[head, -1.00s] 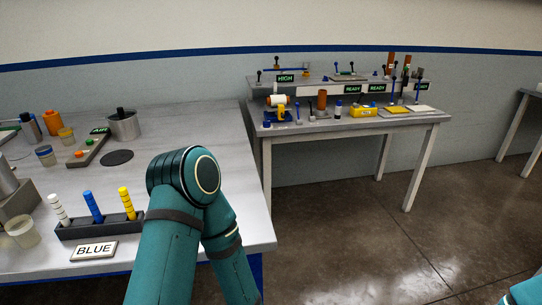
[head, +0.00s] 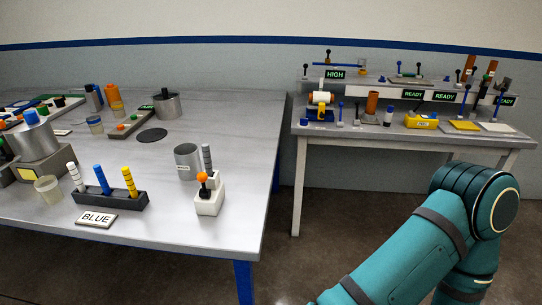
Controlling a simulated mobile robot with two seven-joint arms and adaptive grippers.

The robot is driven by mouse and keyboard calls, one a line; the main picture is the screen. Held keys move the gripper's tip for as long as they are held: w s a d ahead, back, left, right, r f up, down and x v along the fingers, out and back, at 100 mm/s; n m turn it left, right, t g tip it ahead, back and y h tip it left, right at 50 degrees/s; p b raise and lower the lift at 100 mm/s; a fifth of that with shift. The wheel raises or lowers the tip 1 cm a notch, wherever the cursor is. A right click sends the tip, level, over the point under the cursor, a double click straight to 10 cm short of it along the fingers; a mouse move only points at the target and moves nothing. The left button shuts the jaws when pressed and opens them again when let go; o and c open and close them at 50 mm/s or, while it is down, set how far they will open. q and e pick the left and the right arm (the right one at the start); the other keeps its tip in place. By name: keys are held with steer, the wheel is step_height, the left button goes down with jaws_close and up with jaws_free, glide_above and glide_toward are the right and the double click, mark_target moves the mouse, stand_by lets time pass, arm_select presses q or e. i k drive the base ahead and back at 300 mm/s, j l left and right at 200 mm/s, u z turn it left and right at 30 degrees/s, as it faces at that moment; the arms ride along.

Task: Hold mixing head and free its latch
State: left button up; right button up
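I cannot tell for sure which thing is the mixing head. A metal cylinder with a blue top (head: 36,138) stands on a grey-brown base (head: 44,170) at the left of the near table. A white block (head: 210,200) with an orange ball knob (head: 202,177) and a grey ribbed rod (head: 207,158) stands near the table's right side; it may bear a latch, but I cannot tell. One of my teal arms fills the lower right, with its bend over the floor. Neither gripper shows.
The near table (head: 235,130) also holds a metal cup (head: 188,162), a dark rack (head: 112,200) of white, blue and yellow rods, a BLUE sign (head: 96,218) and a clear cup (head: 48,188). A crowded bench (head: 440,142) stands behind. Floor lies between them.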

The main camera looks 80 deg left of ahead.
mark_target(202, 177)
steer(key=i+l+u, duration=0.1)
steer(key=i+u, duration=0.35)
steer(key=i+l+u, duration=0.25)
steer(key=i+u, duration=0.25)
steer(key=u, duration=0.4)
steer(key=i+u, duration=0.15)
steer(key=u, duration=0.65)
steer(key=i+l+u, duration=0.1)
steer(key=u, duration=0.3)
steer(key=i+u, duration=0.1)
steer(key=u, duration=0.4)
steer(key=i+l+u, duration=0.1)
steer(key=u, duration=0.35)
steer(key=l+u, duration=0.25)
steer(key=u, duration=0.25)
steer(key=i+l+u, duration=0.15)
steer(key=u, duration=0.2)
steer(key=i+l+u, duration=0.1)
steer(key=l+u, duration=0.45)
steer(key=u, duration=0.15)
steer(key=i+l, duration=0.05)
